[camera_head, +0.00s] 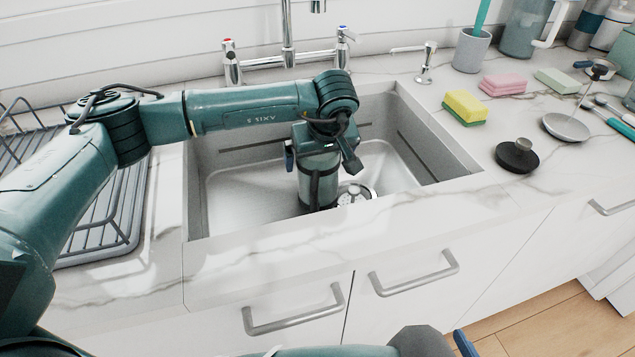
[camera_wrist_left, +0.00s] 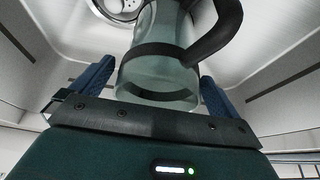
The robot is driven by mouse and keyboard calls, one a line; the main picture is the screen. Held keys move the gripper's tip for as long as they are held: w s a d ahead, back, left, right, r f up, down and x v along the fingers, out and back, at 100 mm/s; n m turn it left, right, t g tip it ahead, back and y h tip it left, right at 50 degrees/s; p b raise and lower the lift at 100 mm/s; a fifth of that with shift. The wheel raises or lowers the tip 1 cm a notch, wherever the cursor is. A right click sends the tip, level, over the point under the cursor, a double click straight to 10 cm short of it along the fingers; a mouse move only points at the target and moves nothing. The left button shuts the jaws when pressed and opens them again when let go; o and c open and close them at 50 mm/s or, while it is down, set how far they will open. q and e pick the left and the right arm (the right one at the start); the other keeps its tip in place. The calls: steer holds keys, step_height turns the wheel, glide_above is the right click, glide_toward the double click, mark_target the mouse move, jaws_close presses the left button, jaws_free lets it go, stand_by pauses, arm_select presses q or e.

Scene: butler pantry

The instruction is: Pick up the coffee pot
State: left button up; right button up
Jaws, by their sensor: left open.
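The coffee pot (camera_head: 318,188), a glass vessel with a black band and black handle, is in the sink near the drain. It also shows in the left wrist view (camera_wrist_left: 158,68), with its handle curving to the upper right. My left gripper (camera_head: 319,160) reaches down into the sink over the pot. Its blue fingers are open, one on each side of the pot; I cannot tell whether they touch it. The arm and gripper hide the pot's upper part in the head view. My right gripper (camera_head: 438,343) is only partly seen at the bottom edge, away from the pot.
The sink (camera_head: 230,190) walls surround the pot, with a faucet (camera_head: 288,50) behind. A wire dish rack (camera_head: 110,215) is at left. The front counter strip is clear.

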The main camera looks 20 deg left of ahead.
arm_select(q)
steer(key=shift+f, duration=0.1)
steer(key=c, duration=2.1)
